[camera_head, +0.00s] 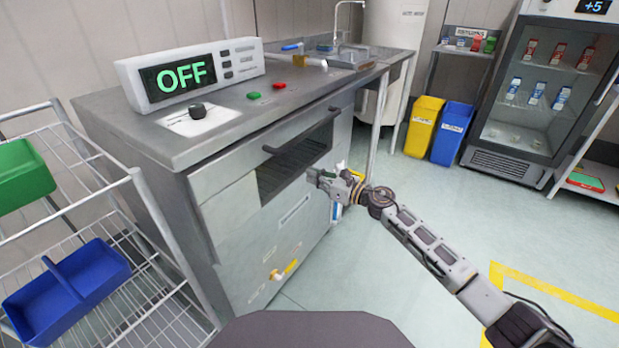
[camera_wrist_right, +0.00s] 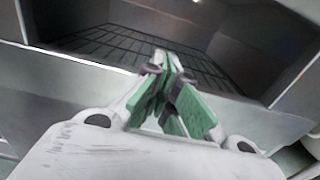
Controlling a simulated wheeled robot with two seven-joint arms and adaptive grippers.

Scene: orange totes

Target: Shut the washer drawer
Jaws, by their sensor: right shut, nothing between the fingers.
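The washer (camera_head: 240,200) is a grey metal cabinet under a counter, with a display (camera_head: 190,75) reading OFF. A dark opening (camera_head: 290,168) shows in its front, below a dark bar handle (camera_head: 302,131). In the right wrist view, a dark wire rack (camera_wrist_right: 110,45) lies inside the opening, behind a pale metal front edge (camera_wrist_right: 80,64). My right gripper (camera_head: 313,178) is shut and empty, in front of the opening's lower right part. Its green-padded fingertips (camera_wrist_right: 168,62) overlap the front edge and rack in the wrist view; I cannot tell whether they touch. My left gripper is out of view.
A wire shelf (camera_head: 110,200) with a blue bin (camera_head: 65,290) and a green bin (camera_head: 22,175) stands close on the left. Yellow (camera_head: 423,125) and blue (camera_head: 452,133) bins and a glass-door fridge (camera_head: 540,85) stand behind at right. The floor (camera_head: 400,290) around my right arm is clear.

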